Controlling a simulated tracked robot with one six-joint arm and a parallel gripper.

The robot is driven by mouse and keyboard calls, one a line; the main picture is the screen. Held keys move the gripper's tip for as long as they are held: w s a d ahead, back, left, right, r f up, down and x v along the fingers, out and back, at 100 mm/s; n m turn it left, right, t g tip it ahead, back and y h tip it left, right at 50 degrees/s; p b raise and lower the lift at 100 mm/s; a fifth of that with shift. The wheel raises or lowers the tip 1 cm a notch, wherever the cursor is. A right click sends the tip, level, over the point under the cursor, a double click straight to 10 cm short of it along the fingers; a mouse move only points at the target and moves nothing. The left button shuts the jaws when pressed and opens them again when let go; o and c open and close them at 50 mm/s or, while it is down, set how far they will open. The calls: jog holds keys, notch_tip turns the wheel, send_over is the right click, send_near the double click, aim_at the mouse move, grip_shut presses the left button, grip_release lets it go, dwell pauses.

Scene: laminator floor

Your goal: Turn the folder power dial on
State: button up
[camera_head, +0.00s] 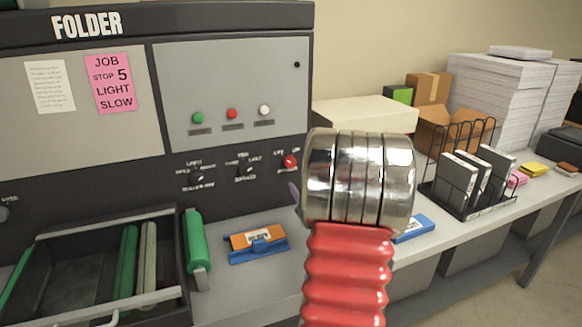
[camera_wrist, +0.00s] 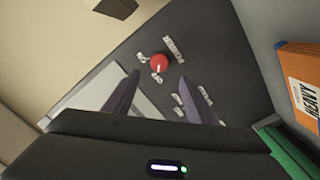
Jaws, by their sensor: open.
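The folder power dial (camera_head: 290,161) is a small red knob on the dark lower panel of the folder (camera_head: 228,90), at the right end of the dial row. Small white labels surround it. In the wrist view the red dial (camera_wrist: 160,61) shows ahead of my gripper, with a pale mark at its lower edge; I cannot tell its setting for sure. My gripper (camera_wrist: 160,77) is open and empty, its two dark fingers either side of the line to the dial, apparently short of it. In the head view my arm hides most of the gripper; one fingertip shows just below the dial.
Two black dials (camera_head: 198,177) (camera_head: 246,170) sit left of the red one. Green, red and white buttons (camera_head: 231,114) are above. An orange box in a blue holder (camera_head: 258,240) lies on the table below. A black rack (camera_head: 452,186) stands right.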

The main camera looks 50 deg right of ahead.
aim_at(290, 164)
jog(key=x, duration=1)
jog(key=shift+w, duration=0.15)
jog(key=shift+f, duration=0.1)
jog(key=c, duration=1)
